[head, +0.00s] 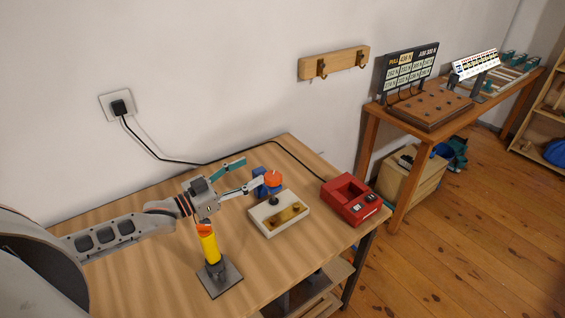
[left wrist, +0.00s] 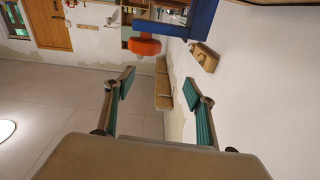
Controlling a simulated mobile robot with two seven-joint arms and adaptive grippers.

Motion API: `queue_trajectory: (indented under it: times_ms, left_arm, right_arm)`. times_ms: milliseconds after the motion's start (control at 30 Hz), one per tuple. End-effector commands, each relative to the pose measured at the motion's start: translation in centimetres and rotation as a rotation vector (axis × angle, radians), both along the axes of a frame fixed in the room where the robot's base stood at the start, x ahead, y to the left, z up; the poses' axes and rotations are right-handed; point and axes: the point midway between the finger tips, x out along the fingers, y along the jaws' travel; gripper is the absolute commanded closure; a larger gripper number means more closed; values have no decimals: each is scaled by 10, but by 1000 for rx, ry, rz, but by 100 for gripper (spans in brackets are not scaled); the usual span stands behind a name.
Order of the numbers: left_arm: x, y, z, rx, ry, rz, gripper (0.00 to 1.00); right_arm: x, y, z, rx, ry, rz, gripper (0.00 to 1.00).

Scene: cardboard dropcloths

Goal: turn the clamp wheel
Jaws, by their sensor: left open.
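One finger is higher and farther back, and the other is close to the wheel. In the left wrist view, the open gripper (left wrist: 158,84) has nothing between its fingers. The orange wheel (left wrist: 144,45) and blue clamp (left wrist: 204,18) show beyond the fingertips. I cannot tell whether a finger touches the wheel. My right gripper is not in view.
A yellow post with an orange top (head: 208,245) stands on a grey base below my arm. The bench's left front is clear.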

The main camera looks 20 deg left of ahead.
Motion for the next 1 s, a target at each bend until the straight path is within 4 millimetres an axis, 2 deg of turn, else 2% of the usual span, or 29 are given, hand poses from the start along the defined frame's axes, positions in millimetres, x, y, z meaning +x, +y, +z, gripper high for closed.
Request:
queue_trajectory:
  times_ms: [33, 100, 200, 700, 1000]
  left_arm:
    - [-10, -4, -18, -7, 40, -9, 45]
    - [-19, -8, -33, -14, 73, -18, 45]
    - [-21, -11, -41, -21, 92, -23, 45]
    - [32, -42, -40, -22, 89, -22, 45]
    - [44, -49, -41, -21, 91, -22, 45]
  right_arm:
    - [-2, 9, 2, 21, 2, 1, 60]
    - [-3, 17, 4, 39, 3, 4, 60]
    - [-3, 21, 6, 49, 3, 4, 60]
    - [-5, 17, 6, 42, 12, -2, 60]
    - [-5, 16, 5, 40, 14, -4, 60]
